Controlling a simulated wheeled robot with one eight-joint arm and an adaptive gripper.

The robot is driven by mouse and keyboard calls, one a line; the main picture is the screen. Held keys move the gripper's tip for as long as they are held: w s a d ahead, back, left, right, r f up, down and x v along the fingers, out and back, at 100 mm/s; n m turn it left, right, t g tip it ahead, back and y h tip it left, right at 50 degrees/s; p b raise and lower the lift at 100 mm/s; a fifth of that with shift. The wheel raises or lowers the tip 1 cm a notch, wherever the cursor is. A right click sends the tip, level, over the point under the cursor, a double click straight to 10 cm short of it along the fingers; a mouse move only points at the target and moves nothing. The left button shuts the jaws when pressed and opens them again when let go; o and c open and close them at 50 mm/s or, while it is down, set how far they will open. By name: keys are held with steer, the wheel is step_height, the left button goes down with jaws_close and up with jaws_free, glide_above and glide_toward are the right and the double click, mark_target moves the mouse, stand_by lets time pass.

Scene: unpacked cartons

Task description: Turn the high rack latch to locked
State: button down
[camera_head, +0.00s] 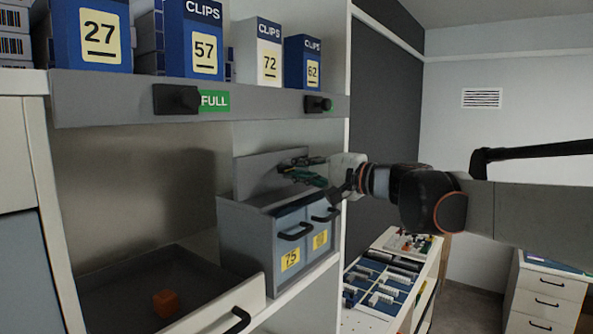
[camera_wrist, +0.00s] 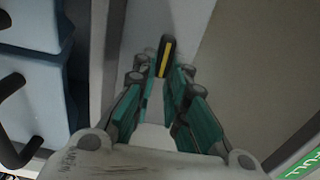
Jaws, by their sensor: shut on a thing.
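A dark latch handle with a yellow stripe (camera_wrist: 166,50) stands in front of a grey panel in the wrist view. My gripper (camera_wrist: 164,82) has its teal fingers on either side of the handle, shut on its near end. In the head view my gripper (camera_head: 290,168) reaches in from the right to the grey panel (camera_head: 256,178) above a drawer unit. The handle is mostly hidden by the fingers there. I cannot read any locked mark.
Drawers (camera_head: 292,222) with black handles sit just below my gripper. The shelf rail (camera_head: 250,92) above carries dark knobs and a green FULL label (camera_head: 215,100). An open tray (camera_head: 238,290) with an orange cube (camera_head: 166,303) lies lower left. A shelf upright (camera_head: 345,90) stands close by.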

steer(key=shift+f+m, duration=0.1)
steer(key=shift+m, duration=0.2)
steer(key=c, duration=1.6)
jaws_free()
steer(key=shift+d, duration=0.1)
steer(key=v, duration=0.7)
steer(key=shift+s, duration=0.15)
steer(key=shift+d, duration=0.15)
